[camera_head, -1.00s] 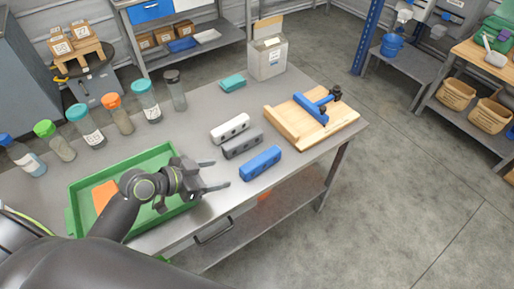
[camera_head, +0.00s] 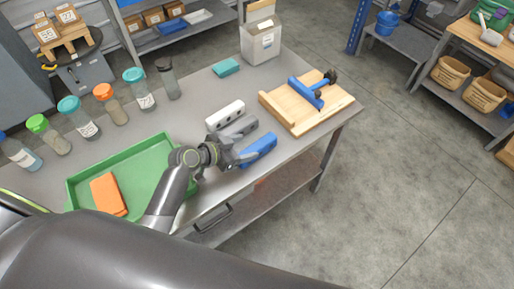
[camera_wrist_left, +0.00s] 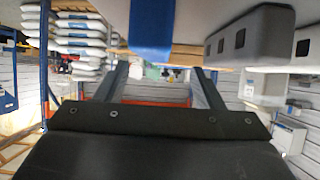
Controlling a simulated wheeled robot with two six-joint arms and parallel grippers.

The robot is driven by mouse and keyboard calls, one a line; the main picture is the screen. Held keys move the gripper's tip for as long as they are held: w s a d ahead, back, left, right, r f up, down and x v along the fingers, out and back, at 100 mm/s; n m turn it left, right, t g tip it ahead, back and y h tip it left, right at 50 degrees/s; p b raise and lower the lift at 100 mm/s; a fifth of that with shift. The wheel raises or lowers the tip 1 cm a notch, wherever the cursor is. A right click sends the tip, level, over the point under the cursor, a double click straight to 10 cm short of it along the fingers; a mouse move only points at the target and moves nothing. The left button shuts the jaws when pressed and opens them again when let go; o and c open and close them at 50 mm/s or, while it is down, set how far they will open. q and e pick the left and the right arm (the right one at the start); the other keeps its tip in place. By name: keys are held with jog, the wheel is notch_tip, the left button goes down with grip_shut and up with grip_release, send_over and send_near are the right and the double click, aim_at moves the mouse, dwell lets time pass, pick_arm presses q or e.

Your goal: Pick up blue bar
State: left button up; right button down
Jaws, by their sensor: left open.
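The blue bar (camera_head: 260,148) lies on the grey table near its front edge, right of a grey bar (camera_head: 241,126). My left gripper (camera_head: 248,142) is open and empty at the near end of these two bars, its fingers partly covering them. In the left wrist view the blue bar (camera_wrist_left: 152,25) shows at the top, ahead of the spread fingers of my left gripper (camera_wrist_left: 160,72); nothing is between them. The grey bar (camera_wrist_left: 248,36) shows right of it there. I cannot tell whether a finger touches either bar. My right gripper is not in view.
A white bar (camera_head: 225,114) lies beyond the grey one. A wooden fixture (camera_head: 290,115) with a blue clamp stands to the right. A green tray (camera_head: 82,195) holds an orange block (camera_head: 108,194). Several bottles stand at the back left, and a teal block (camera_head: 226,67) lies behind.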

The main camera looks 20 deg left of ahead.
aim_at(256, 146)
pick_arm(q)
jog(key=shift+w+d+f, duration=0.1)
jog(key=shift+w+d, duration=0.15)
jog(key=shift+w+d+f+p, duration=0.15)
jog(key=shift+w+d+p, duration=0.1)
jog(key=shift+p, duration=0.1)
jog(key=x, duration=0.3)
jog(key=shift+s+d+f+p, duration=0.1)
jog(key=shift+s+d+p, duration=0.1)
jog(key=shift+p, duration=0.2)
jog(key=shift+w+d+f, duration=0.2)
jog(key=shift+w+f, duration=0.15)
jog(key=shift+w, duration=0.05)
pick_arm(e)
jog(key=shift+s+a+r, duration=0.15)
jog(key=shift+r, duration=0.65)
pick_arm(q)
jog(key=c, duration=1.2)
